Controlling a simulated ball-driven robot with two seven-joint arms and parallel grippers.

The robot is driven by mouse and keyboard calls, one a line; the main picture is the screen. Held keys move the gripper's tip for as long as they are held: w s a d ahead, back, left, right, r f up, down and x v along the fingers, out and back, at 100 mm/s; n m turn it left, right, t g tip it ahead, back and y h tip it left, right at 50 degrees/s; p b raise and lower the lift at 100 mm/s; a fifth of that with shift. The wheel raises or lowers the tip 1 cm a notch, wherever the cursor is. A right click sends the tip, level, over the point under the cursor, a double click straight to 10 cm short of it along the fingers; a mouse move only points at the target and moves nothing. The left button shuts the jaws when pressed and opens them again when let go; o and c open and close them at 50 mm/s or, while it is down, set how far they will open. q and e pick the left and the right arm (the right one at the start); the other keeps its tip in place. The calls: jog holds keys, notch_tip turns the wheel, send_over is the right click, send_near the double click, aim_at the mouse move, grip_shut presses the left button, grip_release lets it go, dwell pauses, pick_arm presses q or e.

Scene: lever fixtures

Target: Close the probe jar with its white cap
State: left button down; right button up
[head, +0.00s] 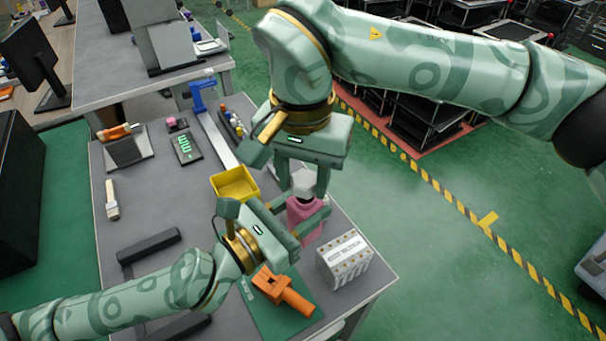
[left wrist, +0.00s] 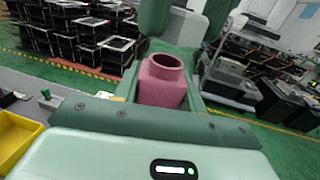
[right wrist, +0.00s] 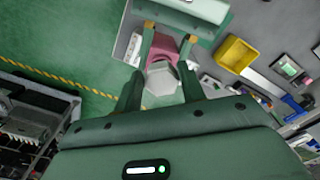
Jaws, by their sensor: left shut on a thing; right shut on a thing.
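The pink jar (head: 305,221) stands upright near the table's right edge. My left gripper (head: 318,224) is shut around its body. In the left wrist view the jar (left wrist: 162,88) shows its round mouth uncovered. The white cap (head: 303,184) is held in my right gripper (head: 307,190), which points down from above. The cap also shows in the right wrist view (right wrist: 161,82), between the fingers and in front of the jar (right wrist: 162,48). In the left wrist view the cap sits above and beyond the jar's mouth, apart from it. The jar's lower part is partly hidden by my left fingers.
A white box with several studs (head: 344,260) stands right of the jar. An orange tool (head: 283,291) lies on a green mat (head: 256,316) in front. A yellow bin (head: 235,184) is left of the jar. A blue-topped fixture (head: 202,92) stands farther back.

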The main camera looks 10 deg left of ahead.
aim_at(305, 217)
jog(key=shift+f, duration=0.9)
jog(key=shift+f, duration=0.55)
